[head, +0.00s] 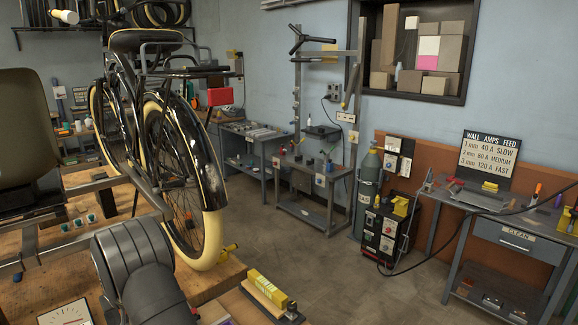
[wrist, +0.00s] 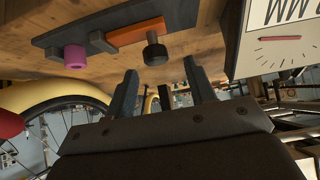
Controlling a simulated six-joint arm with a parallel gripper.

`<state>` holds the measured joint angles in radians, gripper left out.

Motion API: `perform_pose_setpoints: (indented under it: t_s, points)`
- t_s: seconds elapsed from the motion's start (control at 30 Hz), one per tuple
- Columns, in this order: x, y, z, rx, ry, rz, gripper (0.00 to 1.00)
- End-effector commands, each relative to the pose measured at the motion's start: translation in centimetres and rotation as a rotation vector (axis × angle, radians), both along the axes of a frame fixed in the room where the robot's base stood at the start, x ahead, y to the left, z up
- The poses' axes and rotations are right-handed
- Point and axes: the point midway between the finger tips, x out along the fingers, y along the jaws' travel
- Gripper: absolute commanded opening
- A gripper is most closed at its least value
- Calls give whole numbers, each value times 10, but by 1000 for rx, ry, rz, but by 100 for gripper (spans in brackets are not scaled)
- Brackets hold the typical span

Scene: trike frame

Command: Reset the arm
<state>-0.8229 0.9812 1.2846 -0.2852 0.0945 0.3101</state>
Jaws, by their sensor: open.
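My gripper (wrist: 160,66) shows in the wrist view with its two dark fingers apart and nothing between them. Beyond the fingertips is a wooden bench top (wrist: 215,55). A dark strip (wrist: 185,15) on it carries an orange bar (wrist: 137,33), a purple knob (wrist: 75,57) and a black knob (wrist: 154,52); the fingers look apart from them, though the exact gap is hard to judge. The gripper's fingers cannot be made out in the head view.
A black trike frame with a cream-tyred wheel (head: 213,232) stands on the wooden bench at left. A white dial (head: 68,314) is at lower left, also in the wrist view (wrist: 280,45). Open floor (head: 330,260) lies beyond.

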Motion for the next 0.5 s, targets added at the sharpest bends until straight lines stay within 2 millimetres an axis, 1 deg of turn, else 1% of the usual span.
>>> perform_pose_setpoints:
  t_s: [0.1, 0.23, 0.5]
  points:
    - [7, 6, -10, 0, 1, -1, 50]
    - [12, 11, -16, -1, 1, -1, 50]
    - [14, 13, -19, 0, 0, 0, 50]
